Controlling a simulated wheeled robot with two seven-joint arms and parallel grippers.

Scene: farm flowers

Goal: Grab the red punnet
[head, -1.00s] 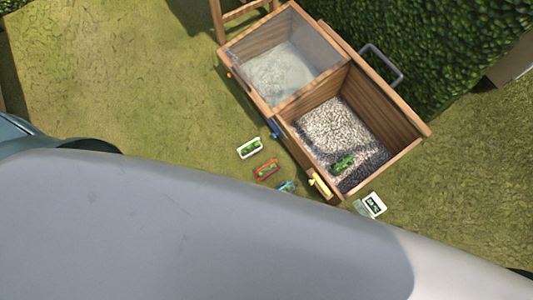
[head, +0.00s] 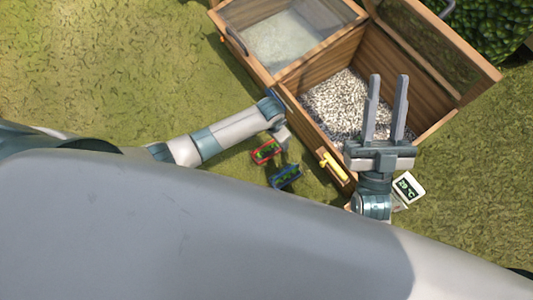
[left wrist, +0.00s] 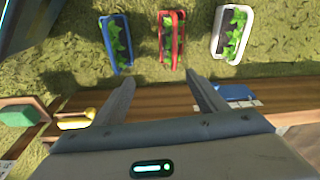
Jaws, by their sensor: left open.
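The red punnet (head: 265,151) with green plants in it lies on the grass beside the wooden planter box. In the head view my left arm reaches over and partly covers it. In the left wrist view the red punnet (left wrist: 171,41) stands at the top middle, between a blue and a white punnet. My left gripper (left wrist: 163,84) is open and empty, with its fingertips apart and pointing toward the red punnet without touching it. In the head view the left fingers cannot be made out. My right gripper (head: 385,105) is open and empty over the right box compartment.
A blue punnet (head: 285,176) lies near the red one, and a white punnet (left wrist: 231,34) shows in the left wrist view. Grass at left is clear.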

